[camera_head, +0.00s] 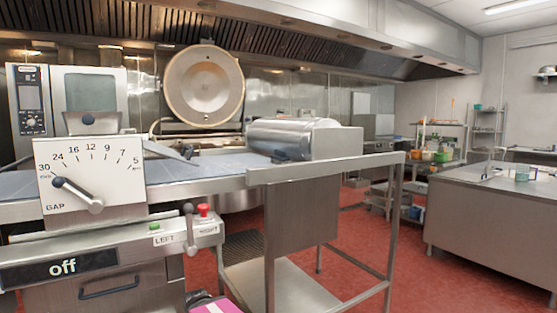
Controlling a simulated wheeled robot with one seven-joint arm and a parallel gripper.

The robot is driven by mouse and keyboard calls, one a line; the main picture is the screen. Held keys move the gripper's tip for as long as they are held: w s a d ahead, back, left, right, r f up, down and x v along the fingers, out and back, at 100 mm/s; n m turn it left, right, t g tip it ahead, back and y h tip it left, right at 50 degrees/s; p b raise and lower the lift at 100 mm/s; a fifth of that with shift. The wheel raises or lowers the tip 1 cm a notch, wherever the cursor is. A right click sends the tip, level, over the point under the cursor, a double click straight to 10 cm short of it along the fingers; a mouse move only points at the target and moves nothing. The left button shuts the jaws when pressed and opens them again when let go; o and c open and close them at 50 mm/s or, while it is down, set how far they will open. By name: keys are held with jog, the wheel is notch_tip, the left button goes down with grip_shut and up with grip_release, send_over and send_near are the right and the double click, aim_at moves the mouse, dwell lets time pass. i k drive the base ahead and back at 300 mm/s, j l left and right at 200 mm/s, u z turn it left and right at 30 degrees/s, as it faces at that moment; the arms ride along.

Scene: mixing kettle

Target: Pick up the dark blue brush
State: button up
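I cannot make out a dark blue brush for certain in the head view. A small blue item (415,212) sits low on the shelving at the right, too small to identify. A dark bluish patch (281,156) shows at the near end of the metal cylinder on the machine, and I cannot tell what it is. My gripper is not in view.
A dough machine with a dial panel (90,180) and a metal frame (325,170) fills the near left and middle. A kettle with a raised round lid (204,85) stands behind. A steel counter (495,215) is at right. Red floor (395,275) is clear between.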

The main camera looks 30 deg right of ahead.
aim_at(280, 158)
jog(key=k+j+z, duration=0.2)
jog(key=z, duration=0.15)
jog(key=k+j+z, duration=0.25)
jog(key=z, duration=0.15)
